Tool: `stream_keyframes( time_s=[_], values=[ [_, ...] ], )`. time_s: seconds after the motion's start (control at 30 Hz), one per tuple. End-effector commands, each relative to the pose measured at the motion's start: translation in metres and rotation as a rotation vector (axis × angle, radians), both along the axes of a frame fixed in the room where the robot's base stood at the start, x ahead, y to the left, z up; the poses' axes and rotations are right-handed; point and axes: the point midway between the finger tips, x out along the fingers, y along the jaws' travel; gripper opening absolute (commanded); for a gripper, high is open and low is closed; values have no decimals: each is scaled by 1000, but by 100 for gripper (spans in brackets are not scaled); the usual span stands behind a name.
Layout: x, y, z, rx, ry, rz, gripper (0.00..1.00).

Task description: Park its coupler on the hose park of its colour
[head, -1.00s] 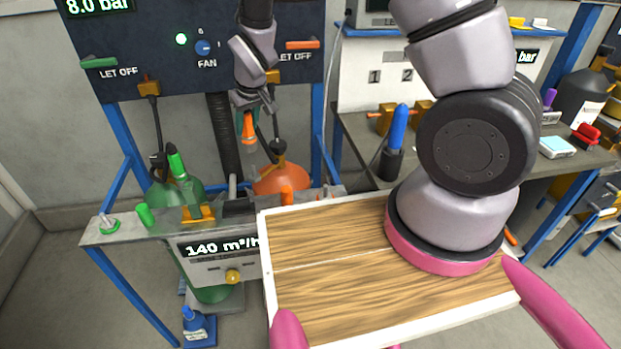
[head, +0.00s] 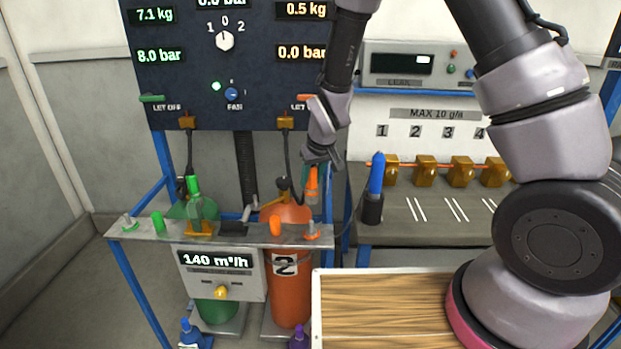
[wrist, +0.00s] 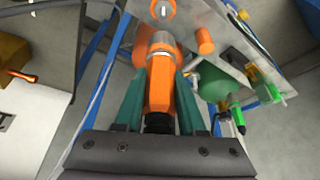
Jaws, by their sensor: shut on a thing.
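My gripper (wrist: 160,92) is shut on the orange coupler (wrist: 160,78), which has a pale metal collar at its far end. In the head view the orange coupler (head: 312,184) hangs nearly upright below the gripper, above the right end of the metal rail (head: 240,233). An orange-ringed peg, the orange hose park (head: 312,231), stands at that end, just below the coupler. In the wrist view the peg (wrist: 163,9) lies just beyond the collar. A gap shows between them in the head view; their exact alignment is unclear.
An orange cap (head: 275,226) stands left of the peg. A green coupler (head: 194,188), green cap (head: 160,222) and green peg (head: 128,221) are further left. An orange cylinder (head: 290,290) stands below. A blue coupler (head: 377,173) is upright in a black holder on the right bench.

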Motion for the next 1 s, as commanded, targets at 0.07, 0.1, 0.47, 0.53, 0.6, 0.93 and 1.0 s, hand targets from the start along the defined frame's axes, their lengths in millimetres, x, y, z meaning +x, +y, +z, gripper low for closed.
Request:
stream_keyframes(
  time_s=[0.07,0.1,0.47,0.53,0.6,0.93,1.0],
  values=[
    [0,0,0,0,-1,0,0],
    [0,0,0,0,-1,0,0],
    [0,0,-11,-1,1,1,0],
    [0,0,-18,-2,1,0,0],
    [0,0,-24,-1,1,0,0],
    [0,0,-51,-1,1,1,0],
    [0,0,-54,0,0,1,0]
  ],
)
